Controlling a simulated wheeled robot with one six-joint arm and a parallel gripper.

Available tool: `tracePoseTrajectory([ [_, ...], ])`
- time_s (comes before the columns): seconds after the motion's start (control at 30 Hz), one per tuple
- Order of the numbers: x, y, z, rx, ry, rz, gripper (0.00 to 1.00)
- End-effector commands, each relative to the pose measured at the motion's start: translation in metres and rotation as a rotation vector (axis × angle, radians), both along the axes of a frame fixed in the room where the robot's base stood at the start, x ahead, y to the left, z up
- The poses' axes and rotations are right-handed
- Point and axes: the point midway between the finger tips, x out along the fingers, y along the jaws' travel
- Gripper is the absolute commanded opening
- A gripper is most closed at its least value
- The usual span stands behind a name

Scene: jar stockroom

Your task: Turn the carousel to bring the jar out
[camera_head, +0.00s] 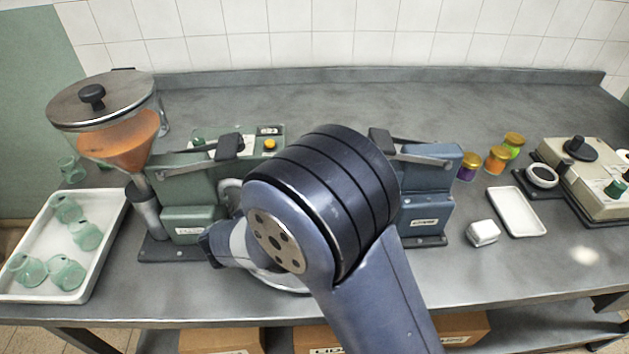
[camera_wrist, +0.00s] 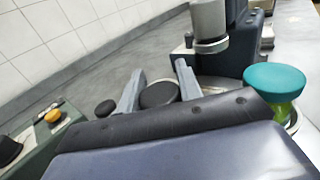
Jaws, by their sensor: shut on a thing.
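In the wrist view my gripper (camera_wrist: 158,84) is shut on a dark round knob (camera_wrist: 160,94), with one grey finger on each side of it. A jar with a teal lid (camera_wrist: 275,78) and a yellow-green body stands to the right of the gripper, apart from it. The jar stands on or by a pale metal round edge (camera_wrist: 296,121), which seems to be the carousel. In the head view a metal rim (camera_head: 285,284) shows below my arm. My arm hides most of the carousel, the jar and the fingers there.
A green machine (camera_head: 188,188) stands left of my arm and a blue machine (camera_head: 431,190) right of it. A hopper (camera_head: 120,140) and a white tray (camera_head: 108,215) of green glass jars are at left. Several lidded jars (camera_head: 497,158), a small tray (camera_head: 517,212) and a beige device (camera_head: 590,180) are at right.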

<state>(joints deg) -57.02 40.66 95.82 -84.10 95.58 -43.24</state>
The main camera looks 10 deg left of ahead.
Motion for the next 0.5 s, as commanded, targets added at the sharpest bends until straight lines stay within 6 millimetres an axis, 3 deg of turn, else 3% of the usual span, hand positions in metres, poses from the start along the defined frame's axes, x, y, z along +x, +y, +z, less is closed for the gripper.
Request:
tracePoseTrajectory([
  [0.5, -0.0011, -0.0011, -0.0005, 0.000, 0.001, -0.076, 0.00],
])
